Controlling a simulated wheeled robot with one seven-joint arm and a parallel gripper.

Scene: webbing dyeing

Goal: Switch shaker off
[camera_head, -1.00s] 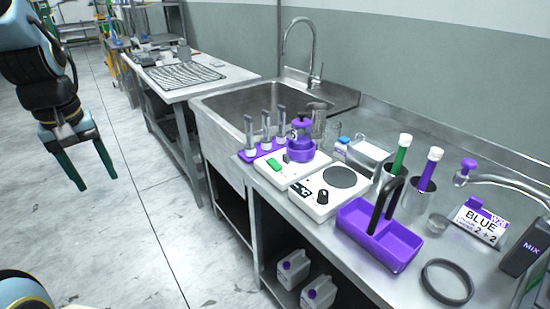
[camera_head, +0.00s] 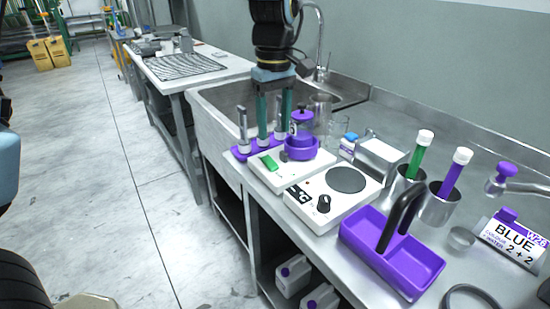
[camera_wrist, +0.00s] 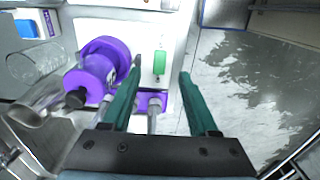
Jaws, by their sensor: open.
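The shaker (camera_head: 285,168) is a white box on the steel counter with a green rocker switch (camera_head: 269,162) on its front left and a purple round holder (camera_head: 301,148) on top. My gripper (camera_head: 273,140) is open, pointing down over the purple tube rack (camera_head: 240,155), just behind the shaker. In the wrist view, the green switch (camera_wrist: 159,63) lies beyond and between my two green fingers (camera_wrist: 155,80). The fingers appear apart from the switch and hold nothing.
Upright tubes (camera_head: 243,126) stand in the rack close to my fingers. A white hotplate (camera_head: 333,196) with a black knob sits beside the shaker, then a purple caddy (camera_head: 391,250). A sink (camera_head: 225,98) lies behind. Floor left of the counter is clear.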

